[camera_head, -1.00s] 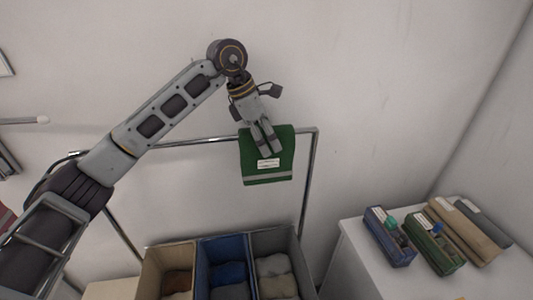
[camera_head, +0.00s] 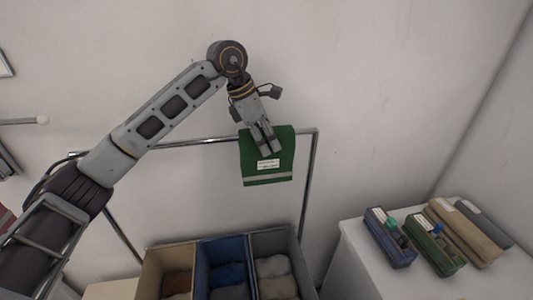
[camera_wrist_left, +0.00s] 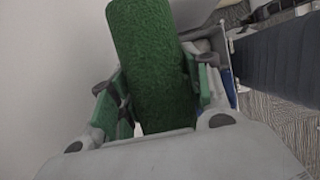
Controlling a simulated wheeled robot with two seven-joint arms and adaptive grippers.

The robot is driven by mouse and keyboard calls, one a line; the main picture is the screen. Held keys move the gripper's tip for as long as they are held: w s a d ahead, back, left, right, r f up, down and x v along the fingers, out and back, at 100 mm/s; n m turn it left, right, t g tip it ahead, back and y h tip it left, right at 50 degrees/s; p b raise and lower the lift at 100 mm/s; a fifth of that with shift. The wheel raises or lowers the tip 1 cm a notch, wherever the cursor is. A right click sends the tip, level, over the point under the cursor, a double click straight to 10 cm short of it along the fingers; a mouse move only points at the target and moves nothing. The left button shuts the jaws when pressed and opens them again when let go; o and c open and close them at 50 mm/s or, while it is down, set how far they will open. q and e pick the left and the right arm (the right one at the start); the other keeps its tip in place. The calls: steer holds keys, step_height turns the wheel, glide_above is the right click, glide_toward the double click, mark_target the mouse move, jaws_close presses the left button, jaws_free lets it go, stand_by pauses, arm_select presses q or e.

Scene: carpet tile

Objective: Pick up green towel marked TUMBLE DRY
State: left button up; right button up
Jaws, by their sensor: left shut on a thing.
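The green towel (camera_head: 270,172) hangs over the metal rail in the head view, with a white label and a pale stripe near its lower edge. The label's print is too small to read. My left gripper (camera_head: 266,150) is at the towel's upper part, shut on it. In the left wrist view the towel (camera_wrist_left: 148,60) stands as a green fold between the fingers of my left gripper (camera_wrist_left: 160,110). The part of the towel behind the fingers is hidden. My right gripper is in neither view.
A metal rail frame (camera_head: 313,180) stands by the wall. Below it are a tan bin (camera_head: 152,272), a blue bin (camera_head: 203,268) and a grey bin (camera_head: 292,250) holding folded cloths. A white table (camera_head: 360,262) at right bears a blue box, a green box and folded cloths.

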arm_select(q)
steer(key=shift+c, duration=0.9)
steer(key=shift+r, duration=0.2)
